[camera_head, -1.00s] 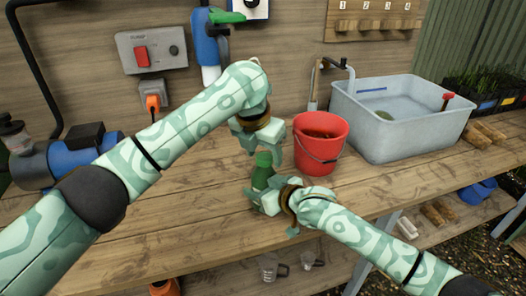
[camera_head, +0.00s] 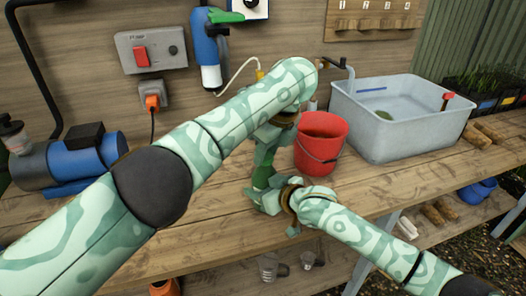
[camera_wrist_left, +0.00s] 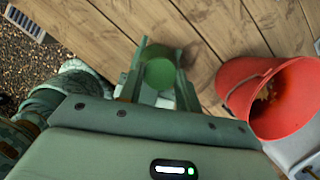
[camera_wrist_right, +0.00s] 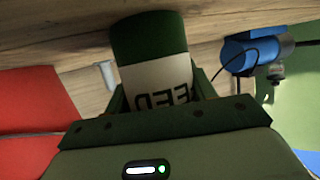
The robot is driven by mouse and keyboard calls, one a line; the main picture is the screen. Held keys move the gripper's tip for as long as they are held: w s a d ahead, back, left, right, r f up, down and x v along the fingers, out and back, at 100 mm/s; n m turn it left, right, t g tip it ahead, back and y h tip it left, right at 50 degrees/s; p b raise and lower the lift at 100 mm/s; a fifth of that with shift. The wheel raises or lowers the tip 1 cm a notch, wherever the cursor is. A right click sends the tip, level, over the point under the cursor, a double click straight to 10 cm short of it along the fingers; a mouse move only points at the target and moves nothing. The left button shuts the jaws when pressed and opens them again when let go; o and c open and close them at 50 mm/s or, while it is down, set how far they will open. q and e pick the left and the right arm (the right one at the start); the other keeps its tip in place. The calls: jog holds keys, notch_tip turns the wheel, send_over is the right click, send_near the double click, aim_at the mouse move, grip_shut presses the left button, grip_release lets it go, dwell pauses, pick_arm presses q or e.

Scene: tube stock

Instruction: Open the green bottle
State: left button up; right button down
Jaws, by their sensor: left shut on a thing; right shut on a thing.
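The green bottle (camera_head: 262,177) is upright at the bench's front, mostly hidden by my grippers in the head view. In the right wrist view the bottle (camera_wrist_right: 148,37) shows green with a white label with dark letters, upside down in the picture. My right gripper (camera_head: 264,198) is shut on the bottle's body at the label. My left gripper (camera_head: 266,160) comes from above and is shut on the bottle's top. In the left wrist view its round green cap (camera_wrist_left: 158,73) sits between the two fingers. Whether the cap has turned cannot be told.
A red bucket (camera_head: 320,145) stands close right of the grippers. Behind it is a grey basin (camera_head: 395,125). A blue pump (camera_head: 75,162) stands at the left. The wooden bench (camera_head: 215,235) is clear in front. Glass pieces (camera_head: 270,268) lie on the shelf below.

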pick_arm(q)
jog(key=shift+s+a+n, duration=0.1)
jog(key=shift+a+n, duration=0.05)
jog(key=shift+n, duration=0.25)
jog(key=o, duration=1.1)
